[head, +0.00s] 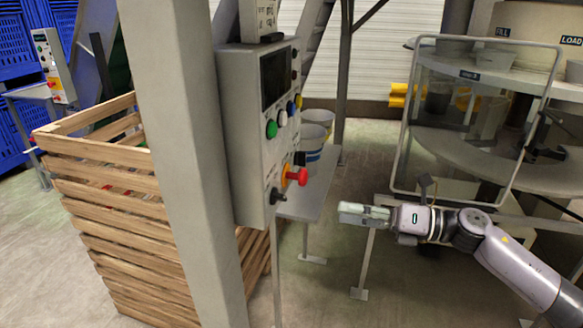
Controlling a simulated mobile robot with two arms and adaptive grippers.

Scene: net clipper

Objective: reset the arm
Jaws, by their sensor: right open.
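My right arm comes in from the lower right, and its gripper (364,214) points left. The gripper is open, seen side-on, and nothing shows between its fingers. It hangs in the air in front of a small metal table, to the right of a grey control box (252,130). The box has a dark screen, coloured buttons, a red emergency stop knob (297,176) and a black switch knob (278,197). The gripper is apart from these knobs. My left gripper is not in view.
A grey post (180,130) stands left of the control box, before a slatted wooden crate (130,220). A round machine with a framed clear guard (480,40) is at the right, close behind my right arm. Floor shows at the bottom centre.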

